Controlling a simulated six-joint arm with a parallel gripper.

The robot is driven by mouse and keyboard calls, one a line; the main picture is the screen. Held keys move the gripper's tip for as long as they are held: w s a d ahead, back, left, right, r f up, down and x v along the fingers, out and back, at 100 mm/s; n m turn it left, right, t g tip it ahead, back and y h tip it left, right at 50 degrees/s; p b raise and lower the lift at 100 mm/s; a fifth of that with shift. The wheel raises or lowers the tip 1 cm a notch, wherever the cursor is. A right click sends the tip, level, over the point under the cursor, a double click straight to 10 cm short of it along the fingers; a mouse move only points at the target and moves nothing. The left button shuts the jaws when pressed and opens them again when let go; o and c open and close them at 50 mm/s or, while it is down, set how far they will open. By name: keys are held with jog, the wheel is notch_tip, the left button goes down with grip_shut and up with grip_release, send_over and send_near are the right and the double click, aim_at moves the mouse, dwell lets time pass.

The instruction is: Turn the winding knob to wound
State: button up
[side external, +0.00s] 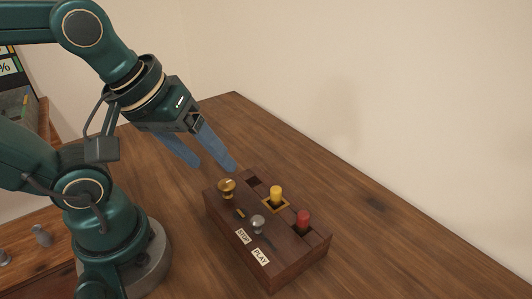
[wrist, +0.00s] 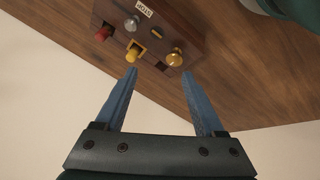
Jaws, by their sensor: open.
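In the wrist view this knob (wrist: 174,59) lies ahead of the fingertips. A small brass mark (side external: 240,214) is on the box beside it. My gripper (side external: 216,166) is open and empty, above and behind the brass knob, its blue fingers pointing down. In the wrist view the fingers (wrist: 160,72) are spread wide and touch nothing. I cannot read a label for wound.
The box also carries a silver knob (side external: 257,224) by STOP (side external: 241,236) and PLAY (side external: 261,257) labels, a yellow peg (side external: 276,194) in a gold-framed slot and a red peg (side external: 303,217). The wooden table (side external: 400,245) is clear to the right. A pale wall stands behind.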

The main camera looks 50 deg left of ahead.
aim_at(226, 183)
jog(key=w+n+g, duration=0.1)
jog(key=n, duration=0.5)
jog(key=w+a+f+n+g, duration=0.1)
jog(key=n+g, duration=0.1)
jog(key=n, duration=0.5)
jog(key=w+a+f+n+g, duration=0.1)
jog(key=w+n, duration=0.1)
jog(key=n, duration=0.5)
jog(key=shift+w+a+g, duration=0.1)
jog(key=shift+a+g, duration=0.15)
jog(key=shift+g, duration=0.15)
jog(key=shift+a+f+n, duration=0.15)
jog(key=shift+f+n, duration=0.15)
jog(key=shift+f, duration=2.65)
grip_shut()
